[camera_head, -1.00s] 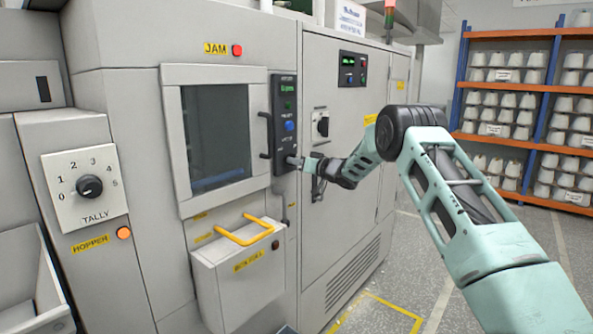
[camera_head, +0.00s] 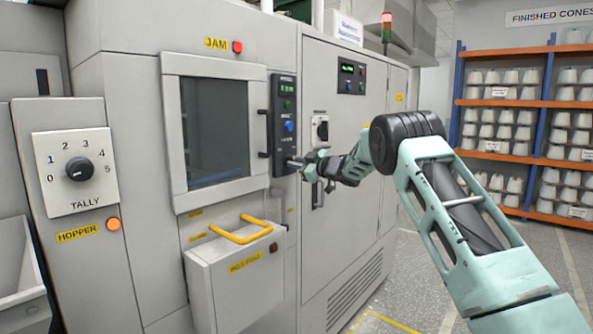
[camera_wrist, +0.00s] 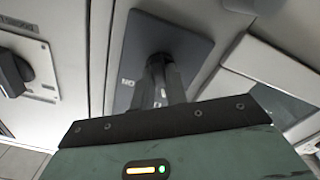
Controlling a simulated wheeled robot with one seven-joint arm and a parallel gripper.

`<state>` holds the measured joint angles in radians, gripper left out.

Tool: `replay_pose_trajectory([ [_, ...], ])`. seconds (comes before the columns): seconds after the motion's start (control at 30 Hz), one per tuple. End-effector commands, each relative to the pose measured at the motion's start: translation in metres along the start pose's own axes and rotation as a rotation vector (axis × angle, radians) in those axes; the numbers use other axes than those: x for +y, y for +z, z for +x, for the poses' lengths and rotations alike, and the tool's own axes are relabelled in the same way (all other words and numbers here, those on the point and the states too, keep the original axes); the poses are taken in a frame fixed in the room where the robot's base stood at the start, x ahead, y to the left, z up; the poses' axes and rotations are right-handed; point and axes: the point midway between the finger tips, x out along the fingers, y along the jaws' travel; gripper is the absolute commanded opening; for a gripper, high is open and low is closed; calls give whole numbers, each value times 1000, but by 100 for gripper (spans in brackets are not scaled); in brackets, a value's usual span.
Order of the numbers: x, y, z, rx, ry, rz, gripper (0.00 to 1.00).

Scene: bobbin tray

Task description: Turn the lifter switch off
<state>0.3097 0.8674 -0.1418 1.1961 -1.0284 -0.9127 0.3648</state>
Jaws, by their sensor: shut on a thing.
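The lifter switch is on the lower part of the dark control panel (camera_head: 284,110), right of the machine's window door. Its dark switch plate (camera_wrist: 190,48) fills the middle of the wrist view, with small white ON lettering, upside down, by its left edge. My gripper (camera_head: 299,164) reaches the panel from the right. In the wrist view my gripper (camera_wrist: 160,65) is shut on the switch lever at the plate. The fingers hide most of the lever, so I cannot tell its exact position.
A black rotary knob (camera_head: 321,129) is on the cabinet just right of the panel. The window door (camera_head: 220,130) has black handles close to the panel. A bin with a yellow handle (camera_head: 243,233) juts out below. Open floor lies at the right, before the shelves (camera_head: 520,100).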

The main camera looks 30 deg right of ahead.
Motion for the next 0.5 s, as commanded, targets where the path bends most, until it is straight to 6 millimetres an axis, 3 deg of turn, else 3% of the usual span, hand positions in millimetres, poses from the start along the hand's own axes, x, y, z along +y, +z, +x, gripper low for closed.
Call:
replay_pose_trajectory([
  [0.5,0,1,0,-2,-1,-138,0],
])
